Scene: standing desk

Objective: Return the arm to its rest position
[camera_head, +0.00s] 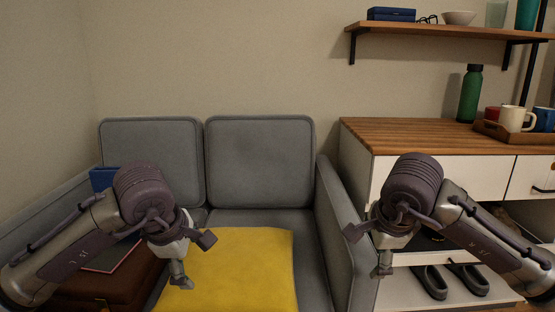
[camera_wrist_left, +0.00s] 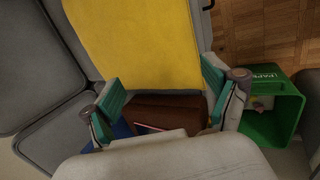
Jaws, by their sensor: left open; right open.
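My left gripper (camera_head: 192,261) is open in the head view, in front of the grey sofa and over the left edge of a yellow cloth. Its two fingers also show spread apart in the left wrist view (camera_wrist_left: 163,98), with nothing held between them. My right gripper (camera_head: 370,252) is open and empty in the head view, in front of the sofa's right armrest and the cabinet. Both my arms come in from the lower corners, bent, with the grippers pointing inward and down.
The grey sofa (camera_head: 260,160) bears the yellow cloth (camera_head: 240,265), a brown case (camera_wrist_left: 170,110) and a blue item (camera_head: 102,179). A wooden-topped cabinet (camera_head: 420,134) with a green bottle (camera_head: 470,95) and a tray of mugs stands right. A green bin (camera_wrist_left: 275,125) is on the floor.

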